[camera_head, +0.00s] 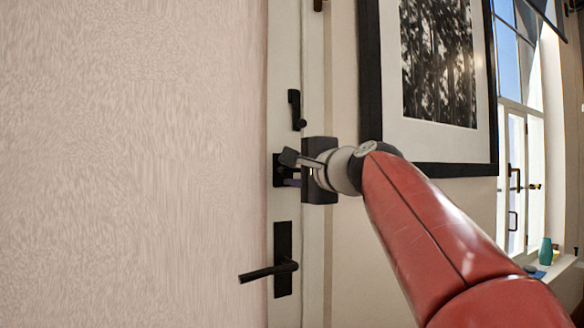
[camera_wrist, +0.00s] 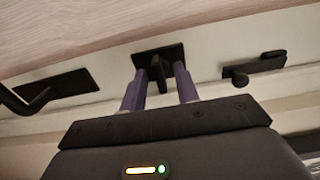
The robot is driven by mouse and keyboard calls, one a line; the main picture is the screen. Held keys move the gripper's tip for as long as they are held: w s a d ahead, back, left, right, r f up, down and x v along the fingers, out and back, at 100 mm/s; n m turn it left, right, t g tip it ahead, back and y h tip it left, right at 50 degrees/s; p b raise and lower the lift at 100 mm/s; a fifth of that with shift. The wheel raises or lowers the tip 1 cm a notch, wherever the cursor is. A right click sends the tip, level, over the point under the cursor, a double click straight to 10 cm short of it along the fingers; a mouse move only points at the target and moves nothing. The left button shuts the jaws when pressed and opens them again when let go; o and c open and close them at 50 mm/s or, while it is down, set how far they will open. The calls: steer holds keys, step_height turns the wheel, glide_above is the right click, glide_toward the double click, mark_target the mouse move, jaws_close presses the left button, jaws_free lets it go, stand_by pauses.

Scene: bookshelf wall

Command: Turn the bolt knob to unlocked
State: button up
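The bolt knob (camera_wrist: 158,70) is a small black upright piece on a dark square plate (camera_wrist: 172,52) on the door's edge strip. In the head view the plate (camera_head: 278,171) shows between the lever handle and an upper latch, and the knob is mostly hidden by my gripper. My gripper (camera_head: 287,170) reaches it from the right. In the wrist view its two purple fingers (camera_wrist: 160,84) stand apart, one on each side of the knob, with a narrow gap visible. I cannot tell whether either finger touches the knob.
A black lever handle (camera_head: 270,270) sits below on its own plate. A small black latch (camera_head: 296,110) is above. A pale door panel (camera_head: 130,160) fills the left. A framed picture (camera_head: 440,145) hangs on the wall to the right, close behind my arm, with a window (camera_head: 515,150) beyond.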

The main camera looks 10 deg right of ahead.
jaws_close()
steer(key=shift+n, duration=0.3)
steer(key=n+b, duration=0.5)
steer(key=n, duration=0.6)
steer(key=shift+f+n+b, duration=0.1)
steer(key=shift+n+b, duration=0.2)
steer(key=shift+b, duration=0.1)
steer(key=n+b, duration=0.1)
steer(key=n, duration=0.4)
steer(key=shift+n, duration=0.3)
